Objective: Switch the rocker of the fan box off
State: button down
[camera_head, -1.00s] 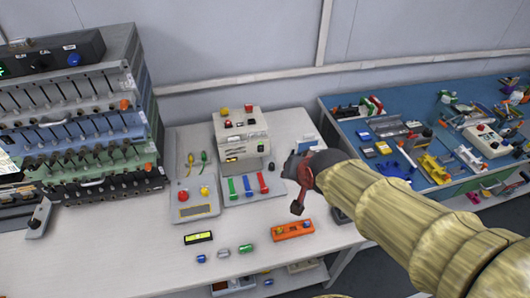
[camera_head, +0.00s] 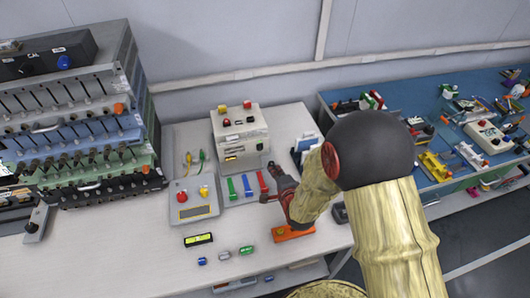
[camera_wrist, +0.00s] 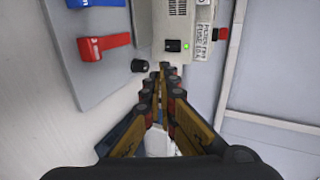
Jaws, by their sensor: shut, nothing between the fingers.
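The fan box (camera_head: 243,122) is a beige box standing at the back of the white table. In the wrist view its face (camera_wrist: 196,60) carries a black rocker (camera_wrist: 173,45) beside a lit green lamp (camera_wrist: 186,46) and a printed label. Which way the rocker is tipped is too small to tell. My gripper (camera_head: 272,168) is in front of the box's lower right side. In the wrist view my gripper (camera_wrist: 164,68) is shut and empty, its tips just below the rocker; whether they touch the box cannot be told.
A grey box with red and yellow buttons (camera_head: 194,199) is at left. An orange block (camera_head: 291,234) lies under my arm.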

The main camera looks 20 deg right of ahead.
dwell(0.3)
jog(key=b, duration=0.4)
send_near(263, 150)
jog(key=x, duration=0.5)
jog(key=shift+s+f, duration=0.15)
jog(key=shift+f, duration=0.25)
jog(key=shift+w, duration=0.75)
jog(key=shift+w+f+b, duration=0.35)
jog(key=shift+w+b, duration=0.05)
jog(key=shift+b, duration=0.3)
jog(key=shift+r, duration=0.25)
